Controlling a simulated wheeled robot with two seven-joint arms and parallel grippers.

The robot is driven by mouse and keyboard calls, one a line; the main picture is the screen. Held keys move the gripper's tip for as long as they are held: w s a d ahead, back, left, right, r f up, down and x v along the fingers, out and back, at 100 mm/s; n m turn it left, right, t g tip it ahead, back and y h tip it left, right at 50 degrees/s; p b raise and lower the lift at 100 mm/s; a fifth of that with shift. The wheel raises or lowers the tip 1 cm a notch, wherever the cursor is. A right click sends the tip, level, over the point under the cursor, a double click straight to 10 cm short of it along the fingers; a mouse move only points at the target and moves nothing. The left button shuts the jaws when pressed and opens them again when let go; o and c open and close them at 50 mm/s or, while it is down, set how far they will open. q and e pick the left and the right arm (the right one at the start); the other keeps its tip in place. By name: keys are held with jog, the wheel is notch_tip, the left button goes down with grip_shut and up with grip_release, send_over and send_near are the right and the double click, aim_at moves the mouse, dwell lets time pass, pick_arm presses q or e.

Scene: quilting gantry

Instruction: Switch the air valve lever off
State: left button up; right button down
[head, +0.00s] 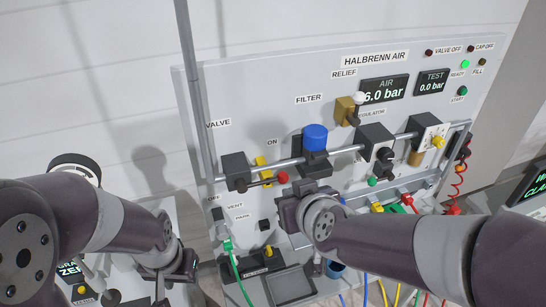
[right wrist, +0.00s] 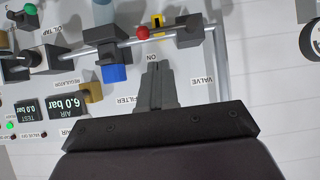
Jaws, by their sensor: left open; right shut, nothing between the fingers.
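The air valve (head: 236,170) is a dark block on the pipe at the panel's left. Its lever ends in a red knob (head: 282,177) and points right along the pipe, towards the ON side; the OFF label (head: 213,198) is lower left. The knob also shows in the right wrist view (right wrist: 142,32). My right gripper (head: 292,208) is just below the knob in the head view. In the wrist view its fingers (right wrist: 155,68) are shut and empty, with a visible gap to the knob. My left gripper (head: 188,264) is open at lower left, away from the lever.
A blue-capped filter (head: 315,138), a brass relief fitting (head: 347,108) and a regulator block (head: 375,137) stand along the pipe. The AIR display (head: 384,90) reads 6.0 bar, TEST (head: 432,82) 0.0 bar. Coloured hoses hang below; a dark tray (head: 290,285) is at the bottom.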

jog(key=b, duration=0.5)
send_near(269, 182)
jog(key=x, duration=0.5)
jog(key=shift+w+f, duration=0.15)
jog(key=shift+w, duration=0.15)
jog(key=shift+w+a+f, duration=0.2)
jog(key=shift+w+f, duration=0.15)
jog(key=shift+w, duration=0.15)
